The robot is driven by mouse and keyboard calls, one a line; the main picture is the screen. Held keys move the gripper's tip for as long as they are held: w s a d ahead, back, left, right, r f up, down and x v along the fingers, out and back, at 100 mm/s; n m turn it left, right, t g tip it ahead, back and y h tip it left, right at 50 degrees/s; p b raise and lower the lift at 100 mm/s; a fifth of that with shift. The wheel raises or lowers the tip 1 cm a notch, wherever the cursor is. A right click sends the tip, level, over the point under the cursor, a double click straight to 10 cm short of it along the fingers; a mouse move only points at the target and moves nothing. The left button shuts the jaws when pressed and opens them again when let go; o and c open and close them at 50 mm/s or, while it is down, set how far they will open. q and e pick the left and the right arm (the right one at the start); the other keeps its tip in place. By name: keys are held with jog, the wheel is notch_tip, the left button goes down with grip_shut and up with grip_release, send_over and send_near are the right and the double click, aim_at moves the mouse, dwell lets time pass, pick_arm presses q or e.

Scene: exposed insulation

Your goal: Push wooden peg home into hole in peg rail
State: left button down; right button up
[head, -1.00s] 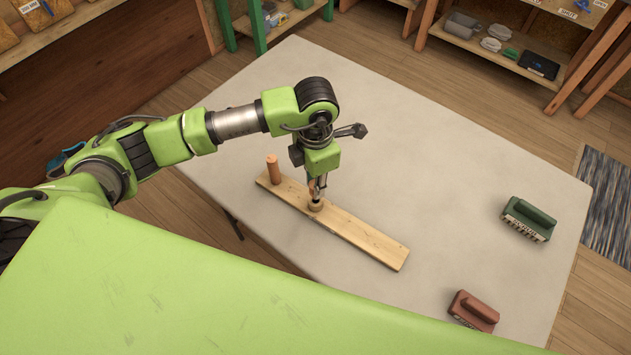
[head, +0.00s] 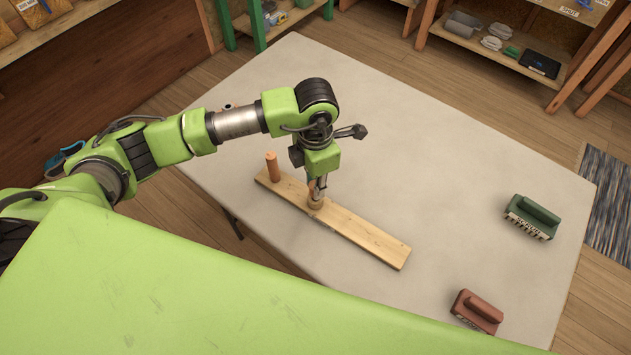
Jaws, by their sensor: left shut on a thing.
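The peg rail (head: 366,238) is a pale wooden board lying flat on the table, running from upper left to lower right. One orange-brown peg (head: 273,168) stands upright near its left end. My left gripper (head: 317,193) points down over the rail, right of that peg, and is shut on a wooden peg (head: 316,204). Only a short, light-coloured part of this held peg shows at the rail's surface; the gripper hides the rest, so I cannot tell how deep it sits. My right gripper is not in view.
A green brush-like block (head: 532,217) and a red one (head: 477,311) lie on the right side of the pale table (head: 440,150). Shelves (head: 490,50) stand behind it.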

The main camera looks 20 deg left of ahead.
pick_arm(q)
jog(key=shift+f+b, duration=1.1)
jog(key=shift+f, duration=0.15)
jog(key=c, duration=1.8)
grip_release()
jog(key=shift+o, duration=0.2)
jog(key=shift+r, duration=0.2)
notch_tip(320, 180, up, 12)
jog(key=shift+s+f, duration=0.1)
jog(key=shift+f, duration=0.15)
